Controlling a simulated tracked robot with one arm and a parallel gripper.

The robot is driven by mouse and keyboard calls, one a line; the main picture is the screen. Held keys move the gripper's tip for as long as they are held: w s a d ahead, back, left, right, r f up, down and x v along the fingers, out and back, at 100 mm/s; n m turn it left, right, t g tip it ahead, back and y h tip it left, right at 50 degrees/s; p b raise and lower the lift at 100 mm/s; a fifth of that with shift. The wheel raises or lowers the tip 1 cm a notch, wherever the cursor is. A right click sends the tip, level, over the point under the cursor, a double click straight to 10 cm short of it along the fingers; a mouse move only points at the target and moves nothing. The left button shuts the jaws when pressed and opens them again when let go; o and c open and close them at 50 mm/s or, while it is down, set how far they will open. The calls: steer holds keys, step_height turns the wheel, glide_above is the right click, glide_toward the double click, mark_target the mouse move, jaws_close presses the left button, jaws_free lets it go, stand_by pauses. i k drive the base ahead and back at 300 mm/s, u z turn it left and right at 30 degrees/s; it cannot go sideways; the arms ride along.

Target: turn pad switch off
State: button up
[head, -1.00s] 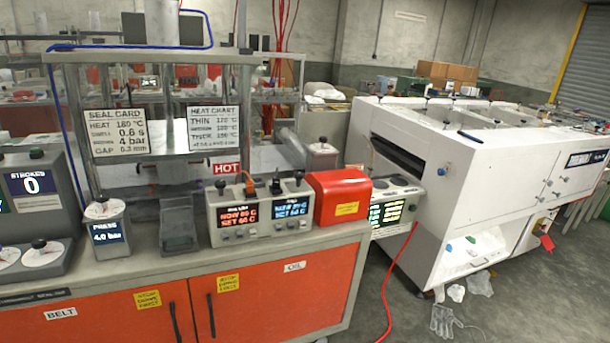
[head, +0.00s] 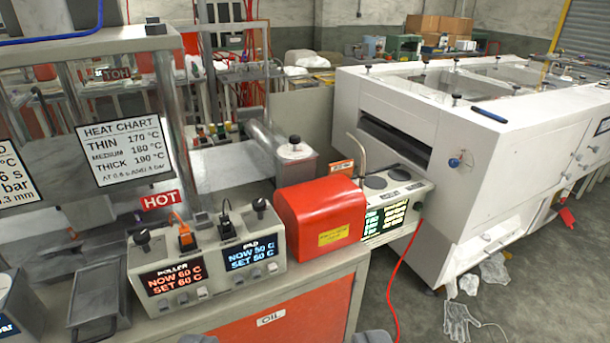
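A beige control box (head: 208,262) stands on the bench, left of centre. Its left display, ROLLER (head: 173,279), is lit orange-red and reads NOW 60 C, SET 60 C. Its right display, PAD (head: 251,254), is lit blue; its digits are less clear. Behind the displays on top are an orange switch-like part (head: 185,238) on the roller side and a black one (head: 225,221) on the pad side. Dark knobs flank them, and small buttons sit below the displays. My gripper (head: 286,339) shows only as two grey tips at the bottom edge, wide apart, nothing between them, clear of the box.
A red box (head: 318,215) stands close against the control box's right side. A HOT sign (head: 160,200) and metal posts are behind. A grey tray (head: 98,300) lies left. A large white machine (head: 480,150) is at right, with a red cable (head: 392,300) on the floor.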

mark_target(258, 206)
steer(key=i, duration=1)
steer(key=u, duration=0.25)
